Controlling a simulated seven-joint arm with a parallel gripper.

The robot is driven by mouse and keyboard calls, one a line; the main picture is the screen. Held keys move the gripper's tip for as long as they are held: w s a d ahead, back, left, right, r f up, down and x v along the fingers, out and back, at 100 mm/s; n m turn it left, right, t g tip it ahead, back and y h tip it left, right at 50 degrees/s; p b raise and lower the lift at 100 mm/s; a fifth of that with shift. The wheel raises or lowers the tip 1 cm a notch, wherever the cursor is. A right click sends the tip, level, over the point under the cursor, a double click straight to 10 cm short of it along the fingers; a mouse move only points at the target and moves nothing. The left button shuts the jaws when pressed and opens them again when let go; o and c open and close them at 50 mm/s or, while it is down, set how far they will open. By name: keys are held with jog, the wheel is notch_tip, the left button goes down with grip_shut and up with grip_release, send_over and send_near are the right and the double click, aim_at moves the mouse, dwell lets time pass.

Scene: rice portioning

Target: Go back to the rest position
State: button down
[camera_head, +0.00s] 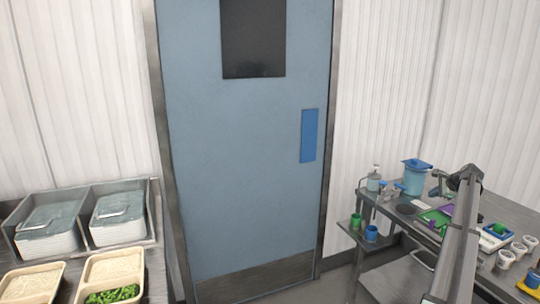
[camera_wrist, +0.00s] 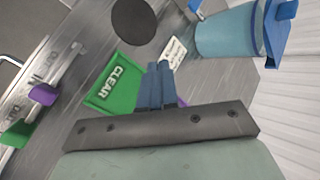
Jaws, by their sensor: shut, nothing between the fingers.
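My gripper shows in the wrist view (camera_wrist: 160,82), with its two blue-grey fingers pressed together and nothing between them. It hangs above the metal table at the right of the head view. In the wrist view a green sign marked CLEAR (camera_wrist: 115,85) lies just left of the fingertips, partly hidden behind the gripper. A white label card (camera_wrist: 173,52) lies just beyond the fingertips. In the head view my arm rises over the right table, and the fingers cannot be made out there.
A blue-lidded container (camera_head: 414,177) and a pump bottle (camera_head: 374,178) stand on the right table's far side. Green (camera_head: 355,221) and blue (camera_head: 371,233) cups sit on its side shelf. Lidded bins (camera_head: 119,216) and food trays (camera_head: 112,272) stand at left. A blue door fills the middle.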

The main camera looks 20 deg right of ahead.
jog(key=w+a+n+t+h, duration=0.1)
jog(key=w+a+h, duration=0.1)
jog(key=w+a, duration=0.75)
jog(key=w+a+n+h, duration=0.15)
jog(key=w+a, duration=0.45)
jog(key=w, duration=0.6)
jog(key=s+a+f+n+g+y, duration=0.2)
jog(key=s+a+f+n, duration=0.15)
jog(key=a+f, duration=1.45)
jog(key=s+a+f+n+g+y, duration=0.2)
jog(key=s+a+f+n, duration=0.15)
jog(key=a+f, duration=1.4)
jog(key=s+a+f+n+g+y, duration=0.1)
jog(key=s+a+f+n+g, duration=0.25)
jog(key=s+a+f, duration=0.7)
jog(key=s+a+f+n+g+y, duration=0.1)
jog(key=s+a+f+n+g, duration=0.25)
jog(key=s+a+f, duration=0.75)
jog(key=s+a+n+g, duration=0.2)
jog(key=s+a+n, duration=0.2)
jog(key=s, duration=1.3)
jog(key=s+a+r+n+g+h, duration=0.1)
jog(key=s+a+n+g, duration=0.2)
jog(key=s+a, duration=0.7)
jog(key=s+n, duration=0.1)
jog(key=s, duration=0.5)
jog(key=shift+s+a+r, duration=0.15)
jog(key=shift+s+r, duration=0.1)
jog(key=shift+s, duration=0.15)
